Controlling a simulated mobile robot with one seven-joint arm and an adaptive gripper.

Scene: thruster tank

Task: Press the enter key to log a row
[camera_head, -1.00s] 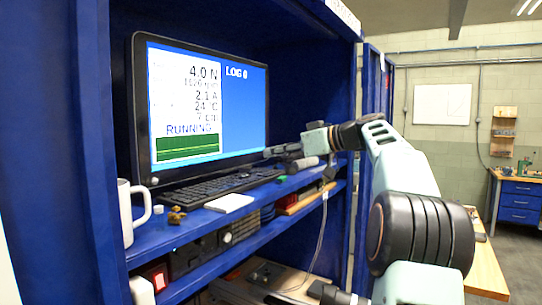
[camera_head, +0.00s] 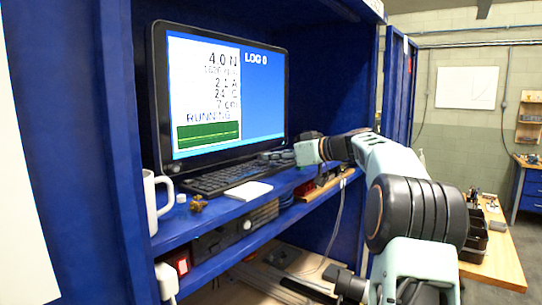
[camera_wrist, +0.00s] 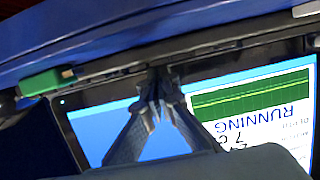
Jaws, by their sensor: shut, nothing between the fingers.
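The black keyboard (camera_head: 222,180) lies on the blue shelf in front of the monitor. The monitor (camera_head: 205,95) shows "LOG 0", "RUNNING" and a green graph; its screen also fills much of the wrist view (camera_wrist: 250,110). My gripper (camera_head: 268,158) is at the keyboard's right end, low in front of the monitor's lower right corner. In the wrist view my gripper (camera_wrist: 158,85) has its fingertips together with nothing between them. The enter key cannot be made out, and I cannot tell whether the fingertips touch a key.
A white mug (camera_head: 154,200), small brown pieces (camera_head: 198,204) and a white pad (camera_head: 248,191) sit on the shelf left of my gripper. A green block (camera_wrist: 45,82) lies near the fingers in the wrist view. The cabinet's blue side wall (camera_head: 350,80) stands close on the right.

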